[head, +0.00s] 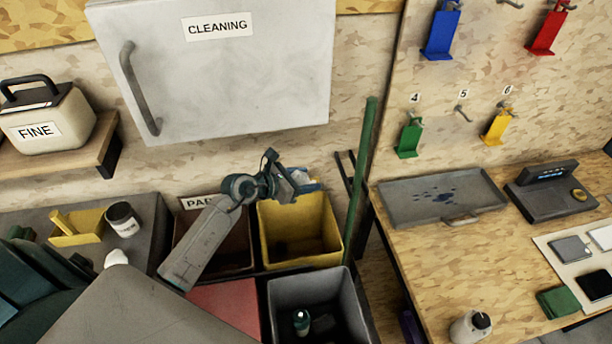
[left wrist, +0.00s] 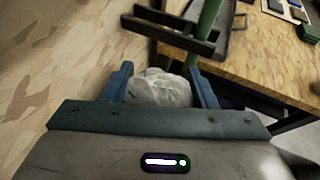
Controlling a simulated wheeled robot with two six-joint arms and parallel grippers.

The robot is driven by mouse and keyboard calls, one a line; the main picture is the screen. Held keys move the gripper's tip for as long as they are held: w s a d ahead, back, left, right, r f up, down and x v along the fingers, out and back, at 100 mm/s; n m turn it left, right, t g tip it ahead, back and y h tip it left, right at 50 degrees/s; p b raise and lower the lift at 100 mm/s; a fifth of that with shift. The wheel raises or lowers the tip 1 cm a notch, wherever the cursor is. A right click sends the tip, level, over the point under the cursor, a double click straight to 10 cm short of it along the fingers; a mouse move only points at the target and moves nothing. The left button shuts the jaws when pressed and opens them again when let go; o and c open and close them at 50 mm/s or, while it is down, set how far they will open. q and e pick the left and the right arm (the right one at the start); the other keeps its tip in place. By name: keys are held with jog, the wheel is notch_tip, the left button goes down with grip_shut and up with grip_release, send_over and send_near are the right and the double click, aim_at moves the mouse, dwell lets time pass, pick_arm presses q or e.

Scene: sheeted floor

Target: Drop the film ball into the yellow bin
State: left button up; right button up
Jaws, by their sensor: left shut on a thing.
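My left gripper (head: 290,182) is over the back part of the yellow bin (head: 318,240) in the head view. In the left wrist view its two blue fingers (left wrist: 160,88) are shut on a crumpled whitish film ball (left wrist: 160,85). In the head view the ball is mostly hidden behind the gripper. The yellow bin is open at the top, with a dark inside; part of its back rim is hidden by my gripper. My right gripper is not in view.
A brown bin under a partly hidden label (head: 196,201) stands left of the yellow one. A grey bin (head: 350,305) with a small bottle is in front. A green pole (head: 361,170) stands right of the yellow bin, beside the workbench (head: 440,260). A grey cabinet (head: 230,85) hangs above.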

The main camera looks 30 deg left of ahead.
pick_arm(q)
notch_tip(320, 180, down, 4)
jog(key=b, duration=0.2)
jog(key=shift+b, duration=0.3)
jog(key=o, duration=1.1)
jog(key=shift+d, duration=0.1)
jog(key=shift+c, duration=0.2)
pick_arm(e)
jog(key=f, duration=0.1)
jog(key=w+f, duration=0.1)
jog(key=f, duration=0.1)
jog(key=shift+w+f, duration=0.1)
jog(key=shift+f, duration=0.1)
